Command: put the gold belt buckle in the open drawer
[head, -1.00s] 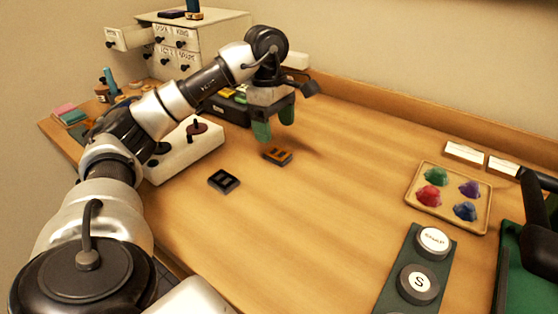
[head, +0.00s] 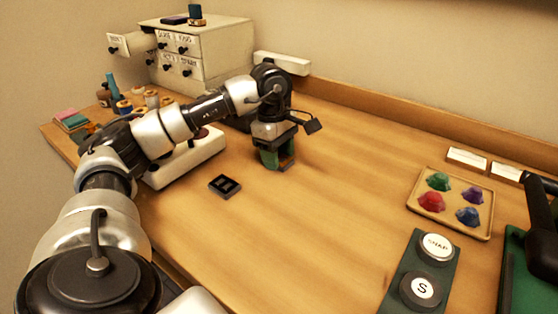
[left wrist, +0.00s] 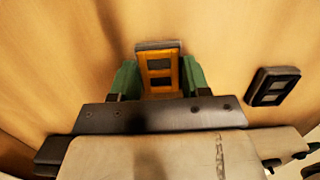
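The gold belt buckle (left wrist: 160,72), orange-gold with dark slots, lies on the table between the green fingers of my left gripper (left wrist: 161,80). In the left wrist view the fingers sit close against both its sides with no clear gap. In the head view my left gripper (head: 277,158) reaches down to the table and mostly hides the buckle (head: 287,164). The open drawer (head: 119,44) juts from the upper left of the white cabinet (head: 222,52) at the back left; its inside is barely visible. My right gripper is not in view.
A black buckle (head: 224,186) lies nearby, also in the left wrist view (left wrist: 273,86). A white block with pegs (head: 190,160), spools (head: 150,98) and bottles crowd the left. A gem tray (head: 455,228) and button strip (head: 400,295) are right. The table's middle is clear.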

